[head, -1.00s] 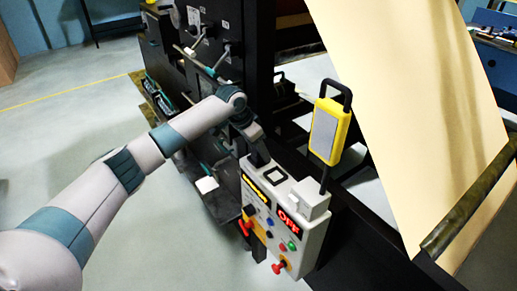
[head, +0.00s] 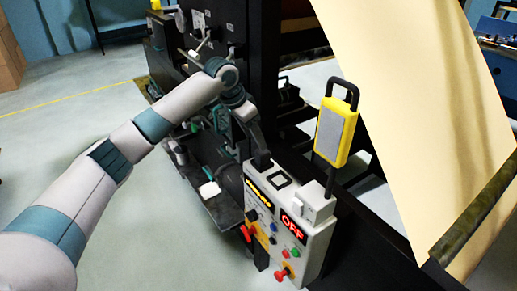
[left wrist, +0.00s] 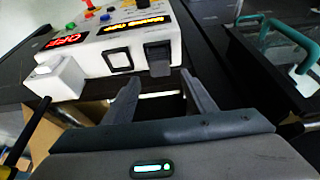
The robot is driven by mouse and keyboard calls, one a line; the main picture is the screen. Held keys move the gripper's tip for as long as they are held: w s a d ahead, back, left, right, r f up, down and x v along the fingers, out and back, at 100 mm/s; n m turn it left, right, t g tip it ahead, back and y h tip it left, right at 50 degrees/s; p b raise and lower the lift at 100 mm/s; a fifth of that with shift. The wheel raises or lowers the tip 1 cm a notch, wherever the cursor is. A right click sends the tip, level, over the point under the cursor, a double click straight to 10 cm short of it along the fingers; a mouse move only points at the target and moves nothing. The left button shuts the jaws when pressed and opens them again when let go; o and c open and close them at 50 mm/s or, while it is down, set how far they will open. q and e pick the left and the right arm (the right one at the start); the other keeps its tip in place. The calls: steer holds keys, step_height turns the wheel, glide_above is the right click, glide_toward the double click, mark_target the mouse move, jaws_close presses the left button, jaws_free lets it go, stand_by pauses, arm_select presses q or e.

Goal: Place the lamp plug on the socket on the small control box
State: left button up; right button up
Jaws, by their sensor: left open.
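The small control box (head: 312,246) is light grey with a red OFF display and coloured buttons. On its top edge is a black square frame (head: 279,181), likely a socket, also in the left wrist view (left wrist: 118,60). Beside it stands a dark grey block (left wrist: 159,56), which may be the lamp plug; I cannot be sure. My left gripper (left wrist: 162,78) is open and empty, with its fingertips just short of that block, one to either side. In the head view the gripper (head: 258,146) is partly merged with the dark block. My right gripper is not in view.
A yellow lamp (head: 337,130) stands on a white block (head: 317,204) at the box's right end. A black machine frame (head: 251,60) rises behind my left arm. A wide kraft paper sheet (head: 420,110) hangs at the right.

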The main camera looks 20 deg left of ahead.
arm_select(q)
steer(key=shift+b+v, duration=0.35)
steer(key=shift+v, duration=1.4)
